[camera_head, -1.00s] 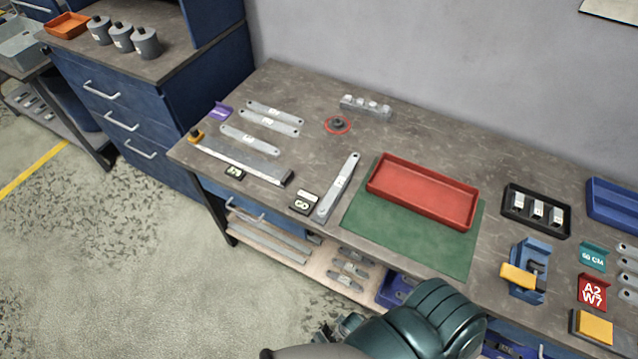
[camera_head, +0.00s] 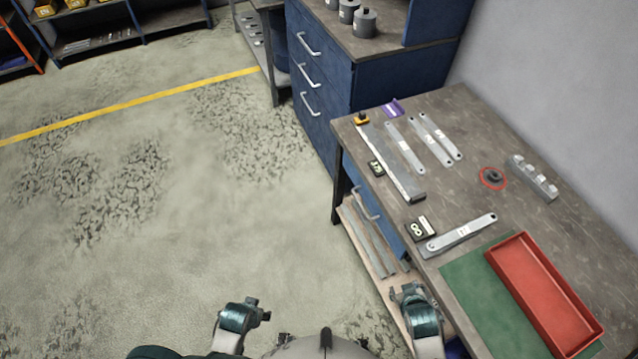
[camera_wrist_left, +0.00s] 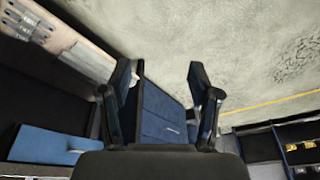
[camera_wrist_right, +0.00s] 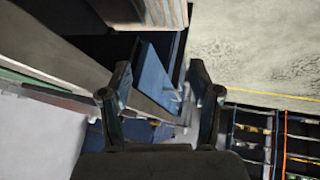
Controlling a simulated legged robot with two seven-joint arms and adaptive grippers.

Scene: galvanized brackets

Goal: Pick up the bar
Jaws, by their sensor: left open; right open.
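Several flat grey metal bars lie on the bench top in the head view. One labelled bar (camera_head: 460,234) lies alone beside the green mat. Two bars (camera_head: 441,137) lie side by side farther back, with another bar (camera_head: 405,148) to their left. A longer strip (camera_head: 390,162), with a yellow piece at its far end, lies along the bench edge. Which is the task's bar, I cannot tell. My left gripper (camera_wrist_left: 162,85) is open and empty, over floor and blue furniture in its wrist view. My right gripper (camera_wrist_right: 160,88) is open and empty, apart from the bars.
A red tray (camera_head: 545,295) sits on the green mat (camera_head: 485,308). Small black number tags (camera_head: 420,227), a red ringed disc (camera_head: 493,178) and a grey block row (camera_head: 533,178) share the bench (camera_head: 480,105). A lower shelf (camera_head: 368,240) runs beneath. Floor at left is open.

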